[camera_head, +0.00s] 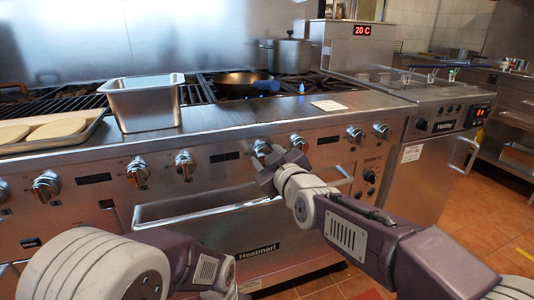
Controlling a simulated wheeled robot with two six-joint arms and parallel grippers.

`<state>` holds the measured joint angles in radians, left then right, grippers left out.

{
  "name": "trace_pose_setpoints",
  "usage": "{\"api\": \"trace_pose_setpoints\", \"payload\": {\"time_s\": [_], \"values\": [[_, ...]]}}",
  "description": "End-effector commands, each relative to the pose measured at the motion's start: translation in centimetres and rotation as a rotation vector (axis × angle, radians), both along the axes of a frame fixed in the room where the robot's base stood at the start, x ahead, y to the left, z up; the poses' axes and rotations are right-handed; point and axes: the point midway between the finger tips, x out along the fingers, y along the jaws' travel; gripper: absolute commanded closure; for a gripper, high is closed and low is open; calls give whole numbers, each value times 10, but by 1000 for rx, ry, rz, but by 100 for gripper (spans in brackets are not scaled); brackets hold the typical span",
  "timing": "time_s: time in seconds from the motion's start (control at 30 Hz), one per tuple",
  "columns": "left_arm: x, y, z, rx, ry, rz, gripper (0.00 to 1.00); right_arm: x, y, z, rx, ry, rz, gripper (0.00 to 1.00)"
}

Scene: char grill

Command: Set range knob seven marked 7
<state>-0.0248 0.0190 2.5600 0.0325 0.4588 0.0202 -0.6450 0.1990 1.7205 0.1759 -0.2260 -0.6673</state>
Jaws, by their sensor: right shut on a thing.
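A row of round metal range knobs runs along the front panel of the steel range. My right gripper (268,162) is at this panel, at the knob (261,148) left of the panel's middle right, and is shut on it. The gripper partly covers this knob. Another knob (297,141) is just to its right. Other knobs are at the right (355,134), (381,130) and at the left (184,163), (138,170), (47,186). The number marks are too small to read. My left arm is low in the picture; its gripper is not visible.
A steel pan (145,103), a skillet (240,82) and a pot (288,56) stand on top. A fryer (445,135) is at the right. Floor at the lower right is clear.

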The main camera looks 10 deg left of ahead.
Motion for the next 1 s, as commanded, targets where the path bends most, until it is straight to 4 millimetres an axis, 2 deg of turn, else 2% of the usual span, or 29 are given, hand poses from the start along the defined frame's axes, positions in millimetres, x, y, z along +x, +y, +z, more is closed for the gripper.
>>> {"api": "trace_pose_setpoints", "payload": {"time_s": [0.03,0.23,0.8,0.83,0.9,1.0], "values": [[0,0,8,0,0,0,100,0,1,3,-18,-8,1,97],[0,0,16,0,0,0,100,0,1,1,-68,-44,1,97],[0,0,18,0,0,0,100,0,1,-1,-89,-60,1,97],[0,0,18,0,0,0,100,0,1,-1,-89,-60,1,48],[0,0,18,0,0,0,100,0,1,-1,-88,-60,1,35],[0,0,18,0,0,0,100,0,1,-1,-88,-60,1,35]]}}
